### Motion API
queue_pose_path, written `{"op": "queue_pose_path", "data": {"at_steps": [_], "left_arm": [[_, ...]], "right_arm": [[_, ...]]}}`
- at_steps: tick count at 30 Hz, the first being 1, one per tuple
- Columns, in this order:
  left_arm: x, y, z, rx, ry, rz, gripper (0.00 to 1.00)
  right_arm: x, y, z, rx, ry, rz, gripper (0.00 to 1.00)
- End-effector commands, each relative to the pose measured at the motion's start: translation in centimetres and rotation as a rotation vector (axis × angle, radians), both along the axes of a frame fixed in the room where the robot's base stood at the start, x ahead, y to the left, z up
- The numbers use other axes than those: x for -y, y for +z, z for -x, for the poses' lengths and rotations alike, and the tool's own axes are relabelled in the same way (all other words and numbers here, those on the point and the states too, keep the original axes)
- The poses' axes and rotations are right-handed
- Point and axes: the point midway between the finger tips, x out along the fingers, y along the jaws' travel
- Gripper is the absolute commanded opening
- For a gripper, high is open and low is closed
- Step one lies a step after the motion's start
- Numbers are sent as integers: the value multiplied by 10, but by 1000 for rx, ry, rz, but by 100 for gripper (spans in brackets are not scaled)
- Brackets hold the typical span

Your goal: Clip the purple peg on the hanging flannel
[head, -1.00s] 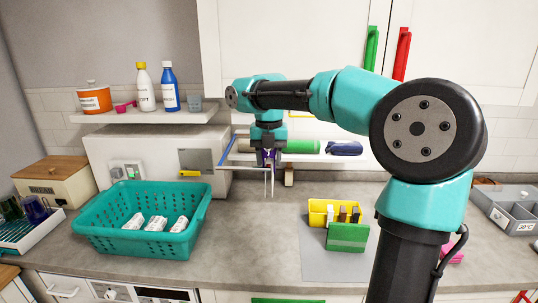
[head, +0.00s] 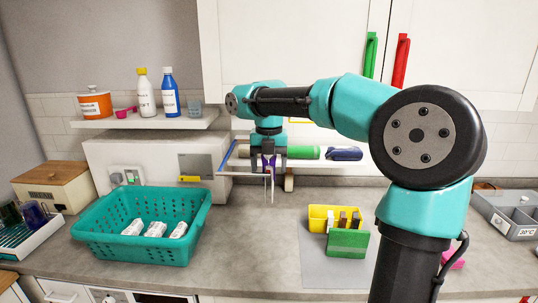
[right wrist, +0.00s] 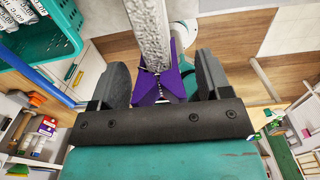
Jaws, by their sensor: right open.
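The purple peg (head: 268,161) sits at the top of the hanging flannel (head: 268,188), which is seen nearly edge-on as thin pale strips. In the right wrist view the purple peg (right wrist: 160,84) straddles the edge of the grey-white, textured flannel (right wrist: 148,35). My right gripper (head: 268,168) is above the flannel with its fingers spread on both sides of the peg. In the right wrist view the open fingers (right wrist: 165,82) show a gap to the peg on each side. My left gripper is in neither view.
A blue-tipped rack (head: 229,158) is close beside the gripper, with a green roll (head: 305,152) and a dark blue bundle (head: 344,153) at its right. A teal basket (head: 140,245) stands front left.

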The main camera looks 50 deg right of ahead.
Motion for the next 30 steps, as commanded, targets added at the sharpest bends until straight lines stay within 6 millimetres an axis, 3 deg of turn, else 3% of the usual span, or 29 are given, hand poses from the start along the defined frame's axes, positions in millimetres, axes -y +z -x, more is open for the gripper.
{"op": "queue_pose_path", "data": {"at_steps": [8,30], "left_arm": [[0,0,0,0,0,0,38],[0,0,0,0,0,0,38]], "right_arm": [[0,23,-1,3,1,0,71],[-1,147,-1,2,0,-1,71]]}}
